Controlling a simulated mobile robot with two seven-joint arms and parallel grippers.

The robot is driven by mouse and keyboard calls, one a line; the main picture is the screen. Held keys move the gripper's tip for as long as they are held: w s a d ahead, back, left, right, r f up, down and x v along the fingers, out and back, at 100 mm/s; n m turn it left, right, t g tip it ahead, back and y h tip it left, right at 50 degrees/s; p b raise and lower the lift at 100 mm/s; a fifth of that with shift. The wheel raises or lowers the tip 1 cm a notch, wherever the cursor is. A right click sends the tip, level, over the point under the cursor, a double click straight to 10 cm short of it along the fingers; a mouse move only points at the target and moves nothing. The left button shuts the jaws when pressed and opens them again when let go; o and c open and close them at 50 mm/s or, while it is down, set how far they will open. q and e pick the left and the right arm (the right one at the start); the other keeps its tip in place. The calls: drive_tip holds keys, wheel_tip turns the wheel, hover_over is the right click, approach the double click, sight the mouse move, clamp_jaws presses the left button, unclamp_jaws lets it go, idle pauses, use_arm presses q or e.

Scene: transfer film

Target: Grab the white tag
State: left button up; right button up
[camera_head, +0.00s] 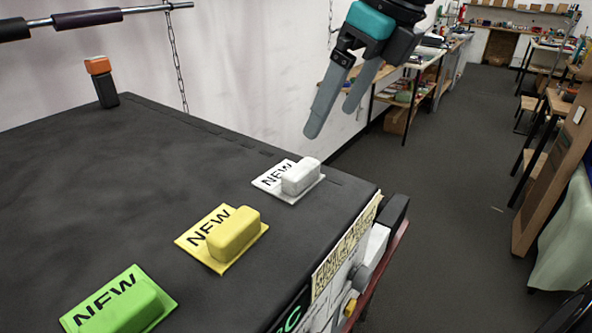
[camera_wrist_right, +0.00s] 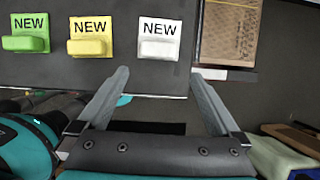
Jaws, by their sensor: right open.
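The white tag (camera_head: 289,181) is a flat plate marked NEW with a raised white block on it. It lies near the right end of the dark table top (camera_head: 150,160). In the right wrist view the white tag (camera_wrist_right: 159,40) lies ahead of the fingers, a little left of the gap's centre line. My right gripper (camera_head: 332,122) is open and empty, above and beyond the tag, apart from it. Its two grey fingers also show in the right wrist view (camera_wrist_right: 158,82). My left gripper is not in view.
A yellow tag (camera_head: 222,236) and a green tag (camera_head: 120,302) lie in a row with the white one. A black post with an orange top (camera_head: 102,82) stands at the table's far left. A chain (camera_head: 176,55) hangs behind. Open floor (camera_head: 450,170) lies right of the table.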

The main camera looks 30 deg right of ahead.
sight(304, 168)
drive_tip(key=x, duration=0.7)
drive_tip(key=shift+p+x, duration=0.7)
drive_tip(key=shift+x, duration=1.95)
drive_tip(key=shift+a, duration=0.15)
drive_tip(key=shift+c, duration=0.4)
drive_tip(key=shift+r, duration=0.1)
drive_tip(key=c, duration=1)
drive_tip(key=shift+r, duration=0.1)
